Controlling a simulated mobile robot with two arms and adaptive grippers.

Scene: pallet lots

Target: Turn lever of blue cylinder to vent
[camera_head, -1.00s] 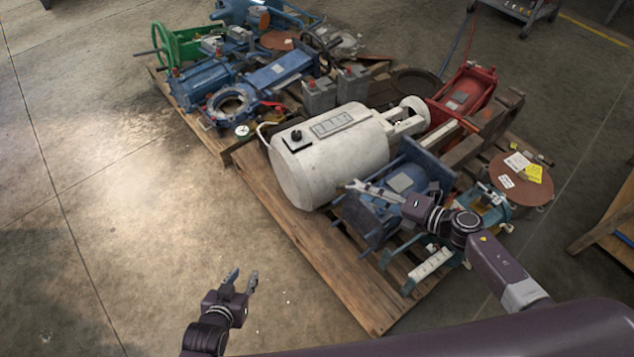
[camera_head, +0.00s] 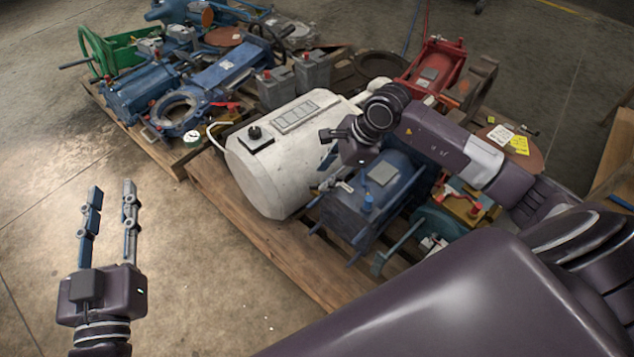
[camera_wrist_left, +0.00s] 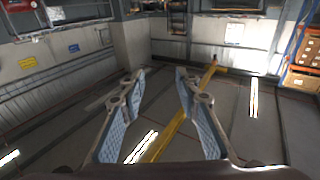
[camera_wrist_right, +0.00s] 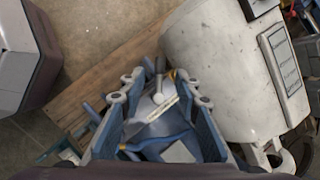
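The blue cylinder (camera_head: 405,178), set in a blue frame, lies at the front of the pallet beside the white tank. In the right wrist view its blue body (camera_wrist_right: 165,128) shows between my fingers, with a pale metal lever (camera_wrist_right: 150,118) lying across it. My right gripper (camera_head: 328,158) is above the cylinder's tank-side end. Its fingers (camera_wrist_right: 158,85) are open on either side of the lever area; I cannot tell whether they touch it. My left gripper (camera_head: 111,195) is open and empty over bare floor, and its open fingers also show in the left wrist view (camera_wrist_left: 160,85).
The white tank (camera_head: 290,155) lies close beside the cylinder. Blue valves (camera_head: 195,90), grey batteries (camera_head: 295,80) and a red actuator (camera_head: 432,70) crowd the pallets (camera_head: 265,240). A brown disc with labels (camera_head: 530,158) is at the right. The floor at left is clear.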

